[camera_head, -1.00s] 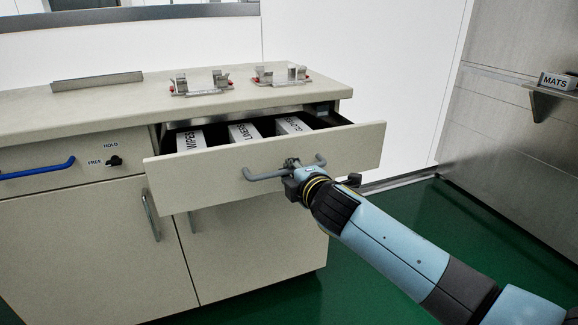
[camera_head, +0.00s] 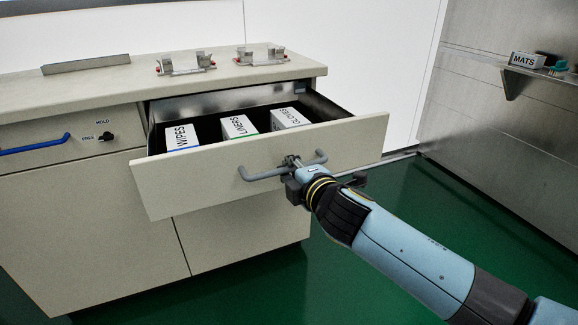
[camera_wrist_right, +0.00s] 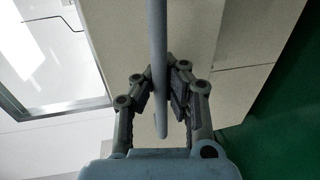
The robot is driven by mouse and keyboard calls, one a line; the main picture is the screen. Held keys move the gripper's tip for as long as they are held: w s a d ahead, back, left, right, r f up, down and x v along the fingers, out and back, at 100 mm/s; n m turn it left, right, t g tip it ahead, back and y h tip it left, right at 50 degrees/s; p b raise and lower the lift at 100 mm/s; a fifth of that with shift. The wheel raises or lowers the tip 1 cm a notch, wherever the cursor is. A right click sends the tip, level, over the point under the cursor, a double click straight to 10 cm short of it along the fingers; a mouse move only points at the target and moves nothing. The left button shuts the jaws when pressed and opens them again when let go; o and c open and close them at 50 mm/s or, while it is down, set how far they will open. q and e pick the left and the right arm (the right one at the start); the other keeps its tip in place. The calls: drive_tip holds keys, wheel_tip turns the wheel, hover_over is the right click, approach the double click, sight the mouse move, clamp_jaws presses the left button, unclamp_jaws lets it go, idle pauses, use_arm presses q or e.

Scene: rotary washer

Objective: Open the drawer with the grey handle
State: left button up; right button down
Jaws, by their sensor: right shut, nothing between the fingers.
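The drawer (camera_head: 205,184) with the grey handle (camera_head: 262,175) stands well out from the cabinet, its inside in view. White boxes marked WIPES (camera_head: 182,137), LINERS (camera_head: 238,126) and GLOVES (camera_head: 289,117) sit inside. My right gripper (camera_head: 292,163) is at the middle of the handle, in front of the drawer face. In the right wrist view, the grey handle bar (camera_wrist_right: 158,45) runs along the fingertips of my right gripper (camera_wrist_right: 160,75). The right gripper is shut, with nothing gripped. My left gripper is not in view.
A closed drawer with a blue handle (camera_head: 35,145) and a HOLD/FREE knob (camera_head: 106,138) is at the left. Metal fixtures (camera_head: 186,65) stand on the countertop (camera_head: 100,95). A MATS box (camera_head: 526,60) is on a wall shelf. Green floor (camera_head: 400,200) is clear at right.

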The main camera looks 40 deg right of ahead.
drive_tip(key=c, duration=1.3)
unclamp_jaws()
drive_tip(key=shift+c, duration=0.2)
drive_tip(key=v, duration=1.2)
